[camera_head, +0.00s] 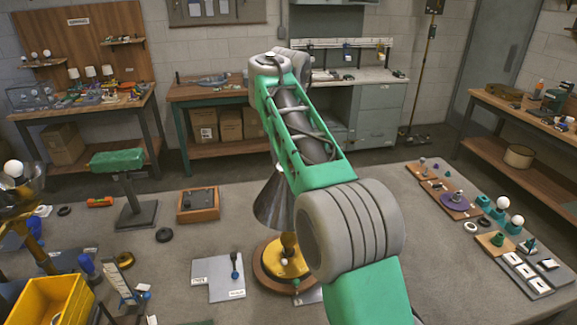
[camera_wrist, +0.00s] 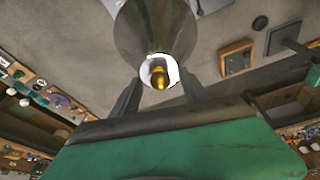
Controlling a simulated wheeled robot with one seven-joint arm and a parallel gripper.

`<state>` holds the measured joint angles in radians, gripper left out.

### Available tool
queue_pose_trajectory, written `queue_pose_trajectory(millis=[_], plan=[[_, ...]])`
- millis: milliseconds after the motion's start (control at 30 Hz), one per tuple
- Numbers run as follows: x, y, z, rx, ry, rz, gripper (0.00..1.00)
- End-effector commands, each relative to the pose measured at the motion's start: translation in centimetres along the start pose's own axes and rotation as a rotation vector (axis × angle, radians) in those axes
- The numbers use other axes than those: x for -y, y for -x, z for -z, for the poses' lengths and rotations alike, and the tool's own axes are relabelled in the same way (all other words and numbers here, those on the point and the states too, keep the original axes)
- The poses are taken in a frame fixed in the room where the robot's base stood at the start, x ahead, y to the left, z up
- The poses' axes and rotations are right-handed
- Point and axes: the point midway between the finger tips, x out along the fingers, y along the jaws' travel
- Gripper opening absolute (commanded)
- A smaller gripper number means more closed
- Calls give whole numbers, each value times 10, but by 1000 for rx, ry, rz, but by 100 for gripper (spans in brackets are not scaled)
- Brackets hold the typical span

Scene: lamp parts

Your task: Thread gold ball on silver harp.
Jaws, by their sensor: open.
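A grey cone-shaped lampshade (camera_head: 272,203) stands over a gold lamp base (camera_head: 288,262) in the head view, partly hidden by my arm. In the wrist view the shade (camera_wrist: 155,30) lies beyond my fingers, with a bright white opening at its narrow end. A small gold rounded piece (camera_wrist: 159,79) shows in that opening; it looks like the gold ball, but I cannot tell whether it is on a thread. The silver harp cannot be made out. My gripper (camera_wrist: 160,82) is open, its fingers on either side of the gold piece, with no visible contact. My arm hides the gripper in the head view.
A yellow bin (camera_head: 50,300) is at the front left. A grey board (camera_head: 218,278) with small parts lies left of the lamp. A wooden box (camera_head: 198,205) sits behind it. Wooden trays (camera_head: 450,200) and bulbs (camera_head: 517,221) are at the right.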

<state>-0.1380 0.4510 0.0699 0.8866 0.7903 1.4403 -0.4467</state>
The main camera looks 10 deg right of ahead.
Motion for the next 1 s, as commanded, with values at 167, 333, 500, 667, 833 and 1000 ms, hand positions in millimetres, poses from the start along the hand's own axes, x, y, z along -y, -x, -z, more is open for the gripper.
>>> queue_pose_trajectory(millis=[167,333,500,667,833,1000], plan=[[0,17,1,-1,0,1,53],[0,23,-13,-3,1,2,53],[0,33,-47,-3,2,2,53],[0,44,-84,-2,1,1,53],[0,52,-110,-1,1,0,53],[-2,54,-111,-27,-69,-11,53]])
